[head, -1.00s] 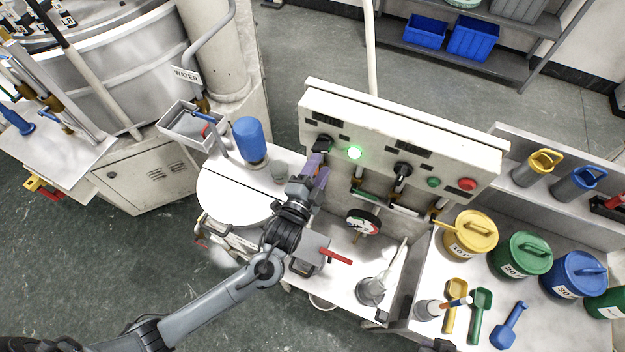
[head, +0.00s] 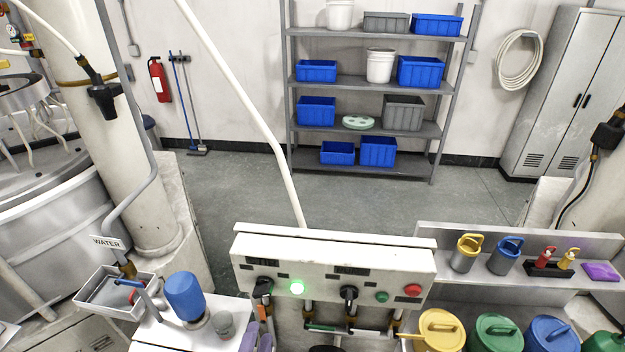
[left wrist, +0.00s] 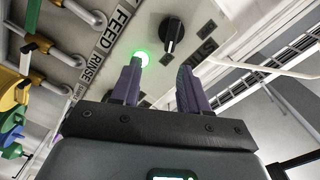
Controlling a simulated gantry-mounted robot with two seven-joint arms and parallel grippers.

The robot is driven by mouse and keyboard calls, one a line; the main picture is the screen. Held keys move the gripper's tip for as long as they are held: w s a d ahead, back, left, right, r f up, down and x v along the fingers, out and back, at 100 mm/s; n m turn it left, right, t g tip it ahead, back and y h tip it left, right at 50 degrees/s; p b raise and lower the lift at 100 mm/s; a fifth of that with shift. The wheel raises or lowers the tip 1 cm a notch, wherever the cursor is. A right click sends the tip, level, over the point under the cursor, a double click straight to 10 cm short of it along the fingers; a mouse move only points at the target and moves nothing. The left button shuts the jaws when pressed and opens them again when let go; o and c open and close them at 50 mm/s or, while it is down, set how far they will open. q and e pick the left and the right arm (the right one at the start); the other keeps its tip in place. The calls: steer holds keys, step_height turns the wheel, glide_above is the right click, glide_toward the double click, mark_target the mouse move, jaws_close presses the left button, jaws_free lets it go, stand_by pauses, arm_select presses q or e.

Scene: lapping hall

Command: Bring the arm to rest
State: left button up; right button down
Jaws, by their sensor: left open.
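My left gripper (head: 257,340) shows at the bottom edge of the head view, only its purple fingertips in the picture. In the left wrist view its two purple fingers (left wrist: 160,88) stand apart with nothing between them. The fingers point toward the white control panel (head: 335,252), below its left black knob (head: 263,288) and apart from it. A green lamp (head: 297,288) on the panel is lit; it also shows in the left wrist view (left wrist: 140,57), beside a black knob (left wrist: 172,32). Most of my left arm is outside the head view. My right gripper is not in view.
Yellow (head: 440,330), green and blue lidded pots stand at the right. A metal tray (head: 112,292) is at the far left. Open floor lies behind the panel, before a shelf rack (head: 365,82).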

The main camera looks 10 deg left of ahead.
arm_select(q)
steer(key=s+a+f+n+g+p, duration=0.1)
steer(key=s+a+f+n+g, duration=0.15)
steer(key=s+n+g, duration=0.6)
steer(key=s+a+f+n+g+p, duration=0.1)
steer(key=s+a+n+g+p, duration=0.15)
steer(key=s+g, duration=0.75)
steer(key=s+f+t+b, duration=0.2)
steer(key=f+b, duration=3.2)
steer(key=s+f+t+b, duration=0.2)
steer(key=f+b, duration=3.2)
steer(key=shift+s+a+f+m+b, duration=0.15)
steer(key=shift+s+a+m+b, duration=0.1)
steer(key=shift+m+b, duration=0.15)
steer(key=shift+t, duration=0.25)
step_height(320, 180, down, 7)
steer(key=b, duration=0.6)
steer(key=shift+b, duration=0.4)
